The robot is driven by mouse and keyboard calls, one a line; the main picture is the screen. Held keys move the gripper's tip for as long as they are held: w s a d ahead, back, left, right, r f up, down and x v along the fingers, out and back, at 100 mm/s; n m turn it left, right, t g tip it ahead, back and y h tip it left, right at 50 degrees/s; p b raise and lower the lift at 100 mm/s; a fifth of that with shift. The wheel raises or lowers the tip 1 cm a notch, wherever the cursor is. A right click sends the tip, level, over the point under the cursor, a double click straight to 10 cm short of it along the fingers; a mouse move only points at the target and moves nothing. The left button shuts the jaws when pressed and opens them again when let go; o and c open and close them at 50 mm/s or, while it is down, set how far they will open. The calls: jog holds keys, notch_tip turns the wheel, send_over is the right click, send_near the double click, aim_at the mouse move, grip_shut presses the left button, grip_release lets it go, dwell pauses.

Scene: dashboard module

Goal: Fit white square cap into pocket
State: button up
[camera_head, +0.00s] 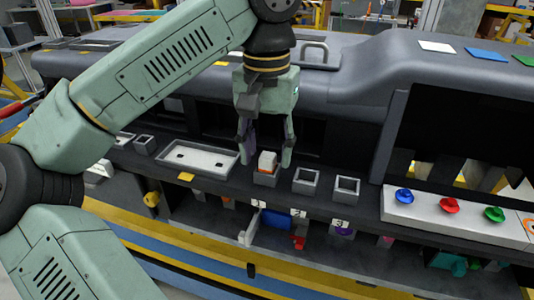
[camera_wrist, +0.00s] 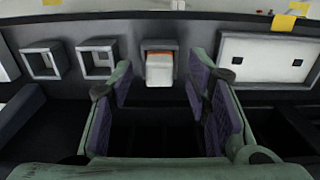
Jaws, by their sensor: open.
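A white square cap (camera_head: 267,159) with an orange band under it stands up out of a small grey square pocket (camera_head: 265,180) on the dark ledge. In the wrist view the cap (camera_wrist: 160,77) shows just beyond the fingers, in front of the pocket's grey rim. I cannot tell how deep it sits. My gripper (camera_head: 267,157) points down over it, its fingers wide apart on either side in the head view. In the wrist view my gripper (camera_wrist: 159,82) has its purple pads apart with nothing between them.
Two empty grey square pockets (camera_head: 306,181) (camera_head: 346,188) stand to the right in the head view. A white rectangular tray (camera_head: 200,160) lies to the left. Blue, red and green knobs (camera_head: 448,206) sit on a white panel at right. The dashboard hood (camera_head: 340,70) rises behind.

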aim_at(267, 156)
notch_tip(267, 156, up, 6)
dwell(0.5)
